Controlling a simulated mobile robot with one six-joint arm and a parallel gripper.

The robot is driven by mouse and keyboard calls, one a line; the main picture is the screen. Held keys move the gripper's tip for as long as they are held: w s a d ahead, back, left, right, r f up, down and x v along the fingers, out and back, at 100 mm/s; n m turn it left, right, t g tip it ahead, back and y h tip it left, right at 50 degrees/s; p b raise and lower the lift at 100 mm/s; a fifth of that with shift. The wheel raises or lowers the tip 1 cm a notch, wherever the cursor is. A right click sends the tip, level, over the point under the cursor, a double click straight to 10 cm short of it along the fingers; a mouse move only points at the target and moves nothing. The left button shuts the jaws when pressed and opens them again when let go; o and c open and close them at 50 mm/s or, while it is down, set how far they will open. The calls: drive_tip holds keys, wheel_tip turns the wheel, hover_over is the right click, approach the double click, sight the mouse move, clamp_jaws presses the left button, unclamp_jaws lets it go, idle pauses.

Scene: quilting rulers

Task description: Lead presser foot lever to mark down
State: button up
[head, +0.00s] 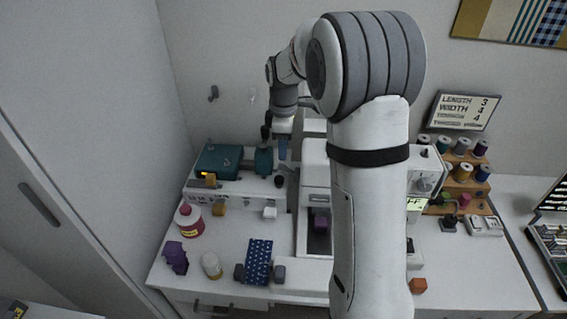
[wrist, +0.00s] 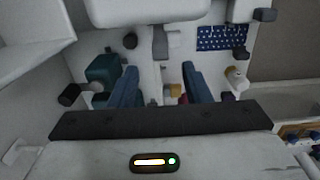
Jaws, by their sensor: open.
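The white sewing machine (head: 314,160) stands at mid-table, largely hidden behind my arm in the head view. Its white body (wrist: 150,8) fills the top of the wrist view. A grey lever-like part (wrist: 160,42) hangs below that body, with a dark round knob (wrist: 130,41) to its left; I cannot tell which is the presser foot lever, nor see any mark. My gripper (head: 282,150) is left of the machine, above the back of the table. In the wrist view its blue fingers (wrist: 159,75) are spread apart with nothing between them, short of the grey part.
A teal box (head: 218,160) sits on a white shelf at the back left. A thread rack (head: 466,172) and sign (head: 464,111) stand right.

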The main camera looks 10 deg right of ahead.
sight(283, 167)
wheel_tip(283, 167, down, 7)
drive_tip(key=shift+f+p, duration=0.1)
drive_tip(key=shift+p, duration=0.3)
drive_tip(key=shift+c, duration=0.3)
